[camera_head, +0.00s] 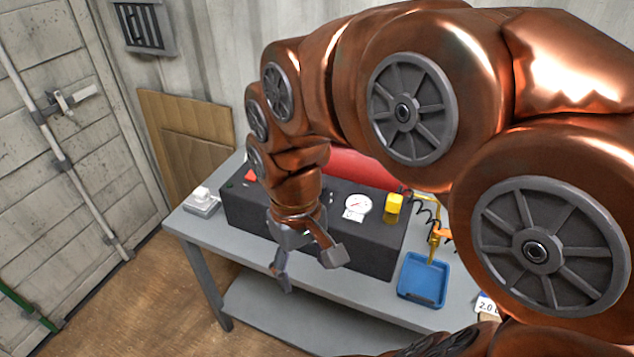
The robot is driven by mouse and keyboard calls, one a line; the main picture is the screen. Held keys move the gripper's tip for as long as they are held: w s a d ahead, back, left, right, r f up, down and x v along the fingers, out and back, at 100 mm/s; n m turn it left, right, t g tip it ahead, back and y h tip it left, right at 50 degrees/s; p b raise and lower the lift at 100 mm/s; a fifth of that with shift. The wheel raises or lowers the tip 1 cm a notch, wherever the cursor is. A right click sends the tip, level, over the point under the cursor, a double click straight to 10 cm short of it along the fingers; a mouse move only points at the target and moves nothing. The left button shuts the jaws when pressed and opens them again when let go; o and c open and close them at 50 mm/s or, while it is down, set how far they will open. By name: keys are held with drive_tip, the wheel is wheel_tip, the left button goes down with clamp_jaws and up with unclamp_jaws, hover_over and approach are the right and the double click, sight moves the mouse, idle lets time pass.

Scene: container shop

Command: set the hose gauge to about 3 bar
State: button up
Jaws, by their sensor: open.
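A round white gauge (358,204) with a small label under it sits on the top of a dark box (375,242) on the grey table. The needle reading is too small to tell. A yellow knob (394,204) stands just right of the gauge. A coiled black hose (428,210) runs to an orange and yellow tool (435,238) at the right, partly behind my arm. My gripper (308,270) is open and empty, pointing down in front of the box, left of the gauge and knob.
A red tank (362,168) lies behind the box. A blue tray (422,282) and a card reading 2.0 (487,305) are at the right. A white device (201,200) sits at the table's left end (190,224). Wooden boards (190,140) lean on the wall.

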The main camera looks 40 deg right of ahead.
drive_tip(key=w+d+m+b, duration=0.1)
drive_tip(key=w+d+b, duration=0.1)
drive_tip(key=w+d, duration=0.4)
drive_tip(key=w+d+t+b, duration=0.1)
drive_tip(key=w+d+b, duration=0.2)
drive_tip(key=w+d, duration=0.3)
drive_tip(key=w+d+f+m+b, duration=0.1)
drive_tip(key=w+d+b, duration=0.2)
drive_tip(key=w+d, duration=0.4)
drive_tip(key=shift+w+d+m, duration=0.1)
drive_tip(key=shift+w+m, duration=0.2)
drive_tip(key=shift+w, duration=1.8)
drive_tip(key=shift+d+f, duration=0.1)
drive_tip(key=shift+d, duration=0.05)
drive_tip(key=shift+f+p, duration=0.7)
drive_tip(key=shift+f, duration=3.1)
drive_tip(key=c, duration=1.1)
